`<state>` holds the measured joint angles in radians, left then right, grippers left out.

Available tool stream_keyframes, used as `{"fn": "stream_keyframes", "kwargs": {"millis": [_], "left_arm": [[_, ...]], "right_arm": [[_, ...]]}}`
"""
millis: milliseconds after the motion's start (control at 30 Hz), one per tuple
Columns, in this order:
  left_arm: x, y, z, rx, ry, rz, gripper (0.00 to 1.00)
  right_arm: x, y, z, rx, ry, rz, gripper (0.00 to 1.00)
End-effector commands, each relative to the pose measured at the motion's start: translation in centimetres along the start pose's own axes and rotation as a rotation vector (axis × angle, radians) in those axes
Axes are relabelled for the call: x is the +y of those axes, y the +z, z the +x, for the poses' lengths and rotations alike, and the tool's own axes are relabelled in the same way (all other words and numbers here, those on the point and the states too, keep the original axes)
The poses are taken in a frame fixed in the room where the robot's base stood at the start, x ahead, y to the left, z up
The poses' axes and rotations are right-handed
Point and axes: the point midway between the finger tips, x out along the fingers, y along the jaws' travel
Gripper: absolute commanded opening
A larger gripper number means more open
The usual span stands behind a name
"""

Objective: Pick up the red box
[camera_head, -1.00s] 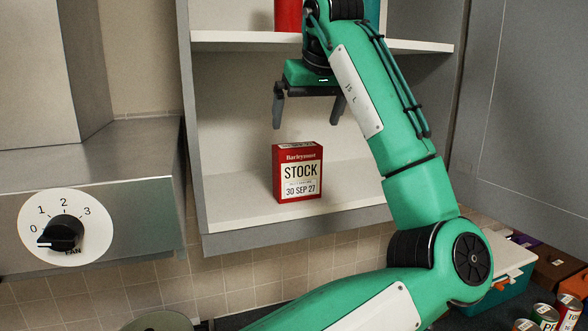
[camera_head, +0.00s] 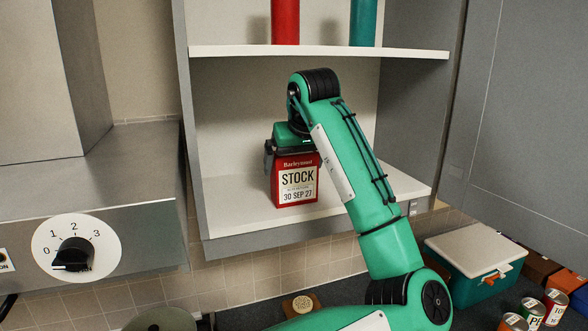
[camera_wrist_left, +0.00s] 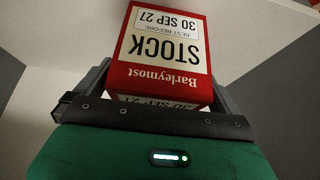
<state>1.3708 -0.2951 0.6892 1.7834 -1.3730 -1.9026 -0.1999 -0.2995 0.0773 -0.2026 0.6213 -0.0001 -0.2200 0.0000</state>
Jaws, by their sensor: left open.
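The red box (camera_head: 297,186), with a white label reading "STOCK" and "30 SEP 27", stands upright on the lower shelf (camera_head: 232,222) of the open cabinet. My left gripper (camera_head: 280,160) is over the top of the box, its jaws open with a finger down at the box's left side. The finger on the far side is hidden by the arm and box. In the left wrist view the box (camera_wrist_left: 163,62) sits between the two fingers. I cannot tell whether either finger touches it. My right gripper is not in view.
The upper shelf (camera_head: 325,53) above my arm holds a red container (camera_head: 285,20) and a teal container (camera_head: 363,22). A steel hood (camera_head: 110,210) with a fan knob is at left. A cabinet door (camera_head: 520,120) stands open at right. A cooler (camera_head: 475,262) and cans (camera_head: 532,308) are below.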

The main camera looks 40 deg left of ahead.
Motion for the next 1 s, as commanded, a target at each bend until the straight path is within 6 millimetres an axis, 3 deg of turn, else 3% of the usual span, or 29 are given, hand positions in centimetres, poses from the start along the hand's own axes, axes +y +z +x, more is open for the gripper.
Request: {"fn": "stream_keyframes", "kwargs": {"millis": [367, 600, 1000], "left_arm": [[-0.01, 0.05, 1.26, 0.000, 0.000, 0.000, 1.00], [-0.02, 0.01, 1.20, 0.001, 0.000, -0.001, 0.60], [0.08, -0.43, 1.03, 0.001, 0.001, -0.001, 0.60]], "right_arm": [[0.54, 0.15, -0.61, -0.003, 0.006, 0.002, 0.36], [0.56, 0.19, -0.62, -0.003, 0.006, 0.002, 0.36], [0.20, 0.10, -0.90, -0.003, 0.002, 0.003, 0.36]]}}
